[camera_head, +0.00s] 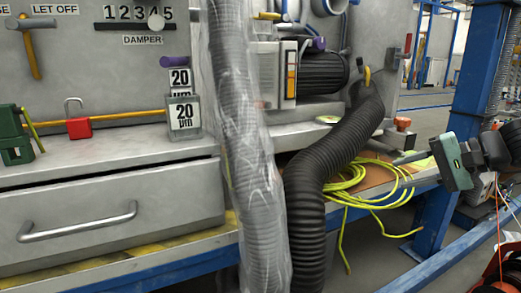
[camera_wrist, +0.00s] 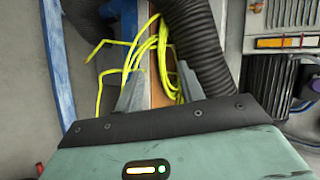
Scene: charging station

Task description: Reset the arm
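My gripper (camera_head: 410,158) is at the right of the head view, a green block with grey fingers pointing left toward the bench's right end. In the wrist view, the two grey fingers of my gripper (camera_wrist: 160,76) stand apart with nothing gripped between them. A coiled yellow cable (camera_head: 352,182) lies beyond the fingers on the bench end; it also shows in the wrist view (camera_wrist: 140,55). My arm runs off the right edge of the head view, so most of it is hidden.
A black corrugated hose (camera_head: 310,190) and a plastic-wrapped hose (camera_head: 245,150) hang over the bench front. A blue post (camera_head: 478,75) stands close behind my gripper. A red padlock (camera_head: 79,127), a green block (camera_head: 14,137) and a "20 um" box (camera_head: 184,115) sit on the bench.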

